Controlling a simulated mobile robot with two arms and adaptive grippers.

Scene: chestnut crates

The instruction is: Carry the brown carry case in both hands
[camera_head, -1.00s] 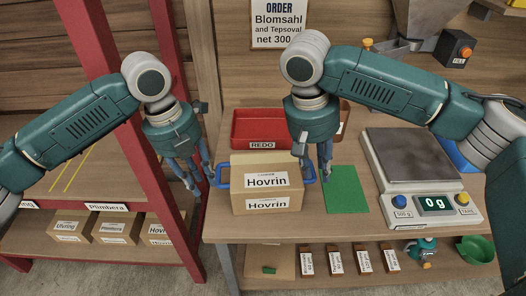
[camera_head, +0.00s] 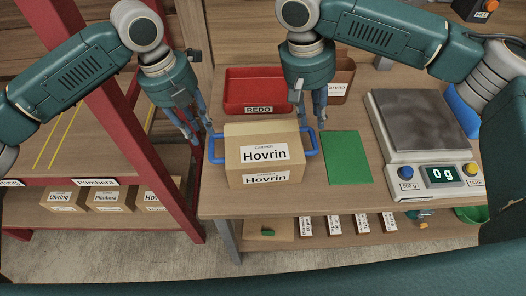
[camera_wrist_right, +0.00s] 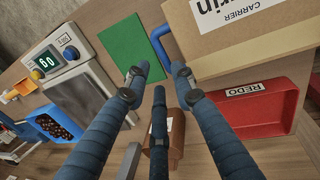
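The brown carry case (camera_head: 240,170), labelled Hovrin, stands upright on the workbench with a blue handle on each side. My left gripper (camera_head: 200,133) is open just above and behind the left handle (camera_head: 216,150). My right gripper (camera_head: 310,125) is open above the right handle (camera_head: 313,145). In the right wrist view the case (camera_wrist_right: 230,45) is at the upper right. Its blue handle (camera_wrist_right: 163,45) lies just beyond the spread fingertips of my right gripper (camera_wrist_right: 158,72), with no grip on it visible.
A red REDO tray (camera_head: 235,88) sits behind the case, and a brown bin (camera_head: 343,75) is partly behind my right gripper. A green sheet (camera_head: 346,158) and a scale (camera_head: 415,125) reading 0 g are to the right. A red rack post (camera_head: 125,130) stands left.

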